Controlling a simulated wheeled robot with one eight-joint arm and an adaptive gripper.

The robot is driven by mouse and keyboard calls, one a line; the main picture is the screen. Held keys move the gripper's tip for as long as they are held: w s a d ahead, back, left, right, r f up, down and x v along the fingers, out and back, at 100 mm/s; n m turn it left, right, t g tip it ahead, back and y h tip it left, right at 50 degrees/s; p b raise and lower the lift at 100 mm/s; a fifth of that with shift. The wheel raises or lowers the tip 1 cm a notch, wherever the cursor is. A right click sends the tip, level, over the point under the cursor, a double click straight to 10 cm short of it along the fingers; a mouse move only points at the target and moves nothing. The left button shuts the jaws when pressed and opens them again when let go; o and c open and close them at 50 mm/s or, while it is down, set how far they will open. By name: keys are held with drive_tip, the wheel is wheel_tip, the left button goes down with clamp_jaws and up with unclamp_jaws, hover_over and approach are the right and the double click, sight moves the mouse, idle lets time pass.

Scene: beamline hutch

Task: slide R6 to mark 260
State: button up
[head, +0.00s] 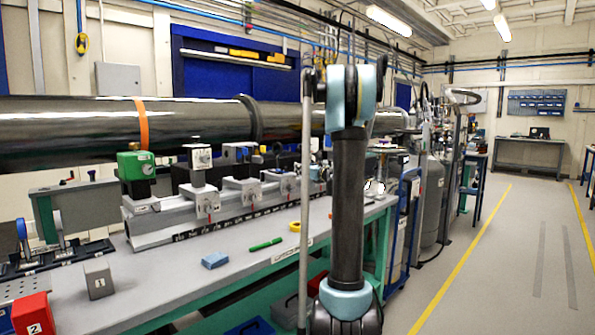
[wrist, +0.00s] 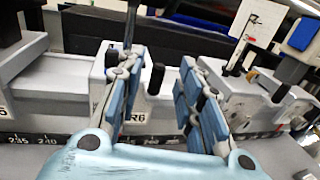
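R6 shows in the wrist view as a pale carriage (wrist: 147,103) on the rail, with a dark knob (wrist: 156,78) and an "R6" label partly covered by my left finger. My gripper (wrist: 160,95) is open, its two blue fingers apart on either side of the knob. I cannot tell whether either finger touches the carriage. The dark scale strip (wrist: 70,143) runs along the rail front; 235 and 240 are readable at its left. Mark 260 is not readable. In the head view the rail (head: 150,230) lies on the bench, and my arm hides part of it.
Other carriages stand on the rail, including one with a green box (head: 136,165). A carriage (wrist: 255,103) stands right of R6 in the wrist view. A blue block (head: 215,260) and green marker (head: 266,244) lie on the bench. A large pipe (head: 70,130) runs behind.

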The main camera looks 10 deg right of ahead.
drive_tip(key=shift+x, duration=2.05)
clamp_jaws()
